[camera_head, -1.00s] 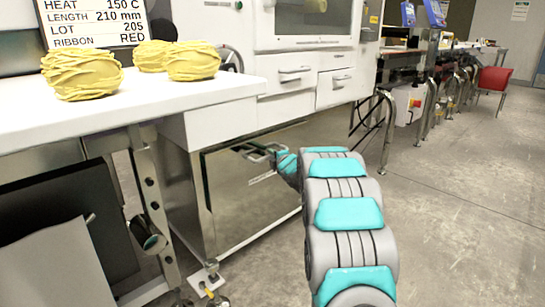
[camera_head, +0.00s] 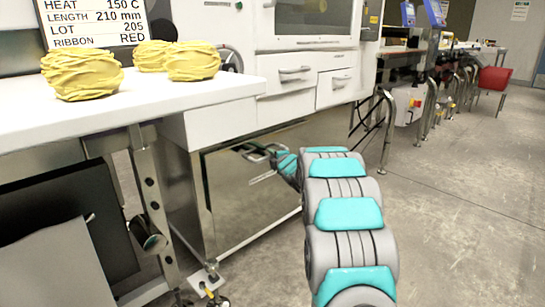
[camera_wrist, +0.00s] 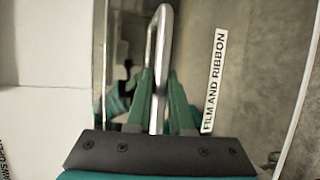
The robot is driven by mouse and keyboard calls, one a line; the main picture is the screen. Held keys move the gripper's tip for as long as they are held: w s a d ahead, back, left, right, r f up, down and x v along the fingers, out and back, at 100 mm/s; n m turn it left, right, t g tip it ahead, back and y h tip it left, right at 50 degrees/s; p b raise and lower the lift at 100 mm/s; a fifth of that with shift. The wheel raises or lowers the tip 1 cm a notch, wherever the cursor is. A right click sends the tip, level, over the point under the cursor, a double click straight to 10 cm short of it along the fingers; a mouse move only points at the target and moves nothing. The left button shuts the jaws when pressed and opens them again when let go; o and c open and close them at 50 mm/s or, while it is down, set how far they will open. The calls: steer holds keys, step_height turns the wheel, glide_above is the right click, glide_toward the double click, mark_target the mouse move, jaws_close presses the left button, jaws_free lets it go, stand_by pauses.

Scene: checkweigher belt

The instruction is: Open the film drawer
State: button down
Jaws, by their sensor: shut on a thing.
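The film drawer (camera_head: 240,205) has a shiny, mirror-like metal front low under the white cabinet. In the wrist view its front (camera_wrist: 255,60) carries a label (camera_wrist: 215,80) reading "FILM AND RIBBON". The front looks flush with its frame, with no clear gap. Its bar handle (camera_wrist: 153,40) runs between the two green fingers of my gripper (camera_wrist: 160,85), which is shut on it. In the head view my gripper (camera_head: 284,160) is at the upper right of the drawer front, partly hidden by my own arm. The front mirrors the gripper and handle.
A white table (camera_head: 140,105) with several yellow wrapped bundles (camera_head: 82,70) stands at left. White upper drawers (camera_head: 290,78) are above the film drawer. A steel foot (camera_head: 210,280) stands at its lower left corner. Open grey floor (camera_head: 450,220) lies to the right.

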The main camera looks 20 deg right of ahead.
steer(key=shift+s, duration=0.1)
steer(key=s+d, duration=0.4)
steer(key=s, duration=0.8)
steer(key=s+d, duration=0.5)
steer(key=s, duration=0.7)
steer(key=shift+s+b, duration=0.4)
steer(key=shift+f, duration=0.1)
steer(key=c, duration=0.8)
jaws_free()
steer(key=s+r, duration=0.1)
steer(key=s, duration=0.6)
steer(key=shift+s+a+r+p, duration=0.15)
steer(key=shift+s+r+p, duration=0.15)
steer(key=shift+p, duration=0.1)
